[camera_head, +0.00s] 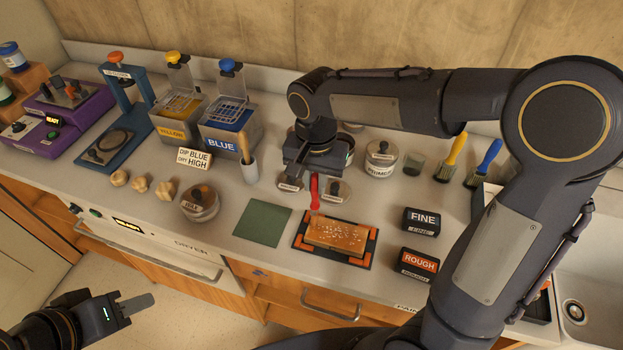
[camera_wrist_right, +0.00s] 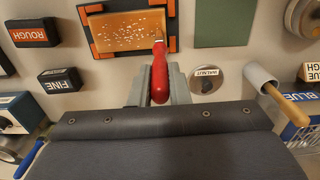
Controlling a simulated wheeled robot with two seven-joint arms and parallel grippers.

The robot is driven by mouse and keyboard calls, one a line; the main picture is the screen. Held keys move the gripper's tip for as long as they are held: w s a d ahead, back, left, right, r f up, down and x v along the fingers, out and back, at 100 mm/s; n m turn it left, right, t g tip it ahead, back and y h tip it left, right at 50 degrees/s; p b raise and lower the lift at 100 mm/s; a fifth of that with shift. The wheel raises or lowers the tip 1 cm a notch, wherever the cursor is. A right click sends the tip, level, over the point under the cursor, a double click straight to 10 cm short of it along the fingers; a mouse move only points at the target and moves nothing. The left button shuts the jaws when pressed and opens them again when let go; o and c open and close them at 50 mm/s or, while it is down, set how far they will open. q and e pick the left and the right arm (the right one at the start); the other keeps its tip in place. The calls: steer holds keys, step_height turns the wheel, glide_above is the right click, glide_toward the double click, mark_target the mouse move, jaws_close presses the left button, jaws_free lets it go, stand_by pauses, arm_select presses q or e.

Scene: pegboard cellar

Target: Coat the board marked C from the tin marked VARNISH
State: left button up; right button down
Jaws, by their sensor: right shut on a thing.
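A brown wooden board (camera_head: 336,235) with pale specks on its top lies in a black holder with orange corners; it also shows in the wrist view (camera_wrist_right: 125,32). I see no letter C on it. My right gripper (camera_wrist_right: 158,88) is shut on a red-handled tool (camera_wrist_right: 160,72), whose head is near the board's edge; whether they touch is unclear. In the head view the red handle (camera_head: 314,192) hangs below the gripper. A round lid reading WALNUT (camera_wrist_right: 206,80) lies beside the gripper. No VARNISH label is readable. My left gripper (camera_head: 125,307) is at lower left, away from the counter objects.
A green sheet (camera_head: 262,223) lies left of the board. FINE (camera_head: 421,221) and ROUGH (camera_head: 418,263) blocks stand right. A lidded tin (camera_head: 381,158) and upright brushes (camera_head: 452,158) stand behind. YELLOW (camera_head: 178,118) and BLUE (camera_head: 230,130) tanks stand back left. A sink is at right.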

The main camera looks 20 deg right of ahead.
steer(key=shift+f, duration=0.25)
stand_by(0.3)
